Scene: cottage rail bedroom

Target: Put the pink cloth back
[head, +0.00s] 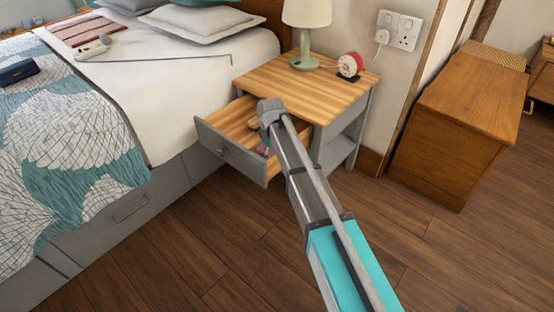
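My arm reaches over the open drawer (221,132) of the bedside table (310,86). My gripper (264,146) points down into the drawer. Its fingers are small and partly hidden by my wrist, so I cannot tell whether it is open or shut. A small pinkish patch (262,150) shows at the fingertips; it may be the pink cloth, but I cannot tell if it is held or lies in the drawer. A small tan thing (253,125) is beside the gripper. A dull-pink striped flat item (88,30) lies on the bed.
A green lamp (305,50) and a red alarm clock (349,66) stand on the bedside table. The bed (175,75) is left, holding a dark blue case (19,71), a small white item (92,48) and a thin dark rod (170,60). A wooden chest (460,115) stands right. The floor in front is clear.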

